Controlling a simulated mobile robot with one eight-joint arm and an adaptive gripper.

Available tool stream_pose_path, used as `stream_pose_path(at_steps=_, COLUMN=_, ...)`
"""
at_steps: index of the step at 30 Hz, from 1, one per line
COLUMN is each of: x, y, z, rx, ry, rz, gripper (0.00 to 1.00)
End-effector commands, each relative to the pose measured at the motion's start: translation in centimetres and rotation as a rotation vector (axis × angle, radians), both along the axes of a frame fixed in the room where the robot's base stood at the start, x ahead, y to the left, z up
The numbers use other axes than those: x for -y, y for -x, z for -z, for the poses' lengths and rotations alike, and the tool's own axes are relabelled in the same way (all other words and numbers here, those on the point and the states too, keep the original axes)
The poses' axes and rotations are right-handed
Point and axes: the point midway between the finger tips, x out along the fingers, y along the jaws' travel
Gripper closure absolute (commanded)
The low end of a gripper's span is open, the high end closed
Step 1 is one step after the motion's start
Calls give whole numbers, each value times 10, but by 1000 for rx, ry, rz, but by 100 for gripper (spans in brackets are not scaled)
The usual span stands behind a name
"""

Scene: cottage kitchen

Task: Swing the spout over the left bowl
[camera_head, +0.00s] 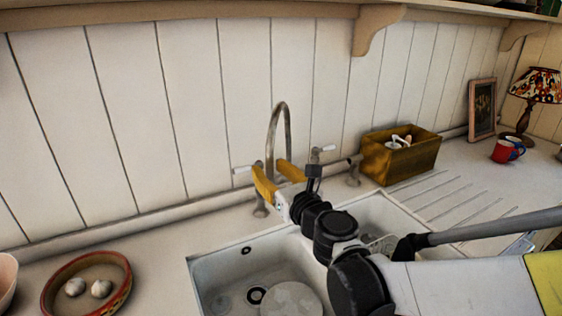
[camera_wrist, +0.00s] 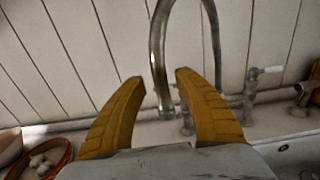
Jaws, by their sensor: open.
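The tap's spout (camera_head: 280,108) is a tall curved metal arch behind the sink. In the wrist view its hanging end (camera_wrist: 158,60) comes down between my gripper's two yellow fingers. My gripper (camera_head: 270,167) is open, with one finger on either side of that end; it also shows in the wrist view (camera_wrist: 160,76). I cannot tell whether a finger touches the spout. The left bowl (camera_head: 222,268) of the white sink lies below and holds a pale round plate (camera_head: 291,299). The right bowl (camera_head: 378,212) is partly hidden by my arm.
White-handled taps (camera_head: 322,152) flank the spout. A round dish (camera_head: 121,272) with two pale items sits at left. The panelled wall is close behind.

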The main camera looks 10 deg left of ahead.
Motion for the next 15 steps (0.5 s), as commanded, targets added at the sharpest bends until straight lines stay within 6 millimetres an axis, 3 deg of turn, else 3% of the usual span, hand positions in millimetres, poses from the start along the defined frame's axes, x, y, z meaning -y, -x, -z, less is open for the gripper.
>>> stream_pose_path(at_steps=15, x=57, y=83, z=0, rx=0, ry=0, rz=0, gripper=61)
